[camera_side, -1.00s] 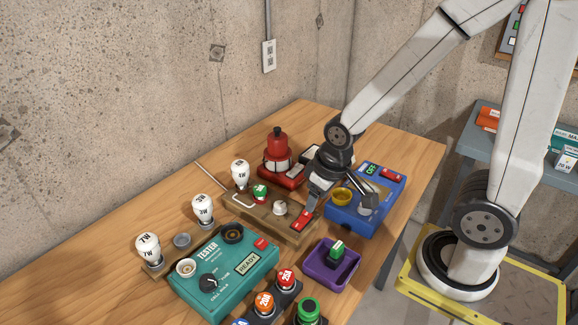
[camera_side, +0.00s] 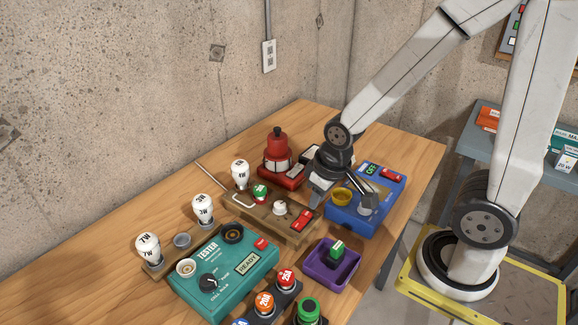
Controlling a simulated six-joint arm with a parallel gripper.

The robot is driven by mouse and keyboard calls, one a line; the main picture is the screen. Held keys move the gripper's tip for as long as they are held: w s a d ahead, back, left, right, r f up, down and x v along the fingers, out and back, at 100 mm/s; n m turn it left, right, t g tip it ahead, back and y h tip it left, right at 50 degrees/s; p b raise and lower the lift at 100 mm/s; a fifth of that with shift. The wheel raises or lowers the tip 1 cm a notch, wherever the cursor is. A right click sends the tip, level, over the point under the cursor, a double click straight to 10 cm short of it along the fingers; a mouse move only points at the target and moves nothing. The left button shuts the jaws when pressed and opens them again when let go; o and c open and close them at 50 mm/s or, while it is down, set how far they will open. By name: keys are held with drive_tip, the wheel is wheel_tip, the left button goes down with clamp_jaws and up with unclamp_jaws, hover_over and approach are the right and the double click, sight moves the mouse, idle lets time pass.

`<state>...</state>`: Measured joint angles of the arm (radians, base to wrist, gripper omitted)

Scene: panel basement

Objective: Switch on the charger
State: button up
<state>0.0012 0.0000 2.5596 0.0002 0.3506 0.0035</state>
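The blue box (camera_side: 347,217) at the right of the bench looks like the charger. Its small display (camera_side: 371,169) appears to read OFF in green. It has a red switch (camera_side: 391,175) at its far end, a yellow ring socket (camera_side: 342,196) and a grey part with a dark bar near its right side. My gripper (camera_side: 318,200) points down between this box and the brown wooden board, above the board's red switch (camera_side: 302,220). The gap between its fingers does not show clearly. I see nothing held in it.
The wooden board (camera_side: 265,225) carries a green-topped piece and a white knob. A red lamp unit (camera_side: 277,155) stands behind it. A teal tester (camera_side: 225,285), a purple tray (camera_side: 318,270) and several bulbs and colored fuses stand nearer.

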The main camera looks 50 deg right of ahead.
drive_tip(key=shift+d, duration=0.15)
clamp_jaws()
drive_tip(key=s+d+r+m, duration=0.2)
drive_tip(key=d+m, duration=0.7)
drive_tip(key=m, duration=0.3)
drive_tip(key=s+d+r+m, duration=0.2)
drive_tip(key=d+r+m, duration=0.1)
drive_tip(key=d+m, duration=0.7)
drive_tip(key=s+d+r+m+g, duration=0.1)
drive_tip(key=s+d+r+m, duration=0.1)
drive_tip(key=d+m, duration=0.7)
drive_tip(key=shift+s+d+r+m, duration=0.15)
drive_tip(key=shift+s+r+m, duration=0.2)
drive_tip(key=shift+m, duration=2.15)
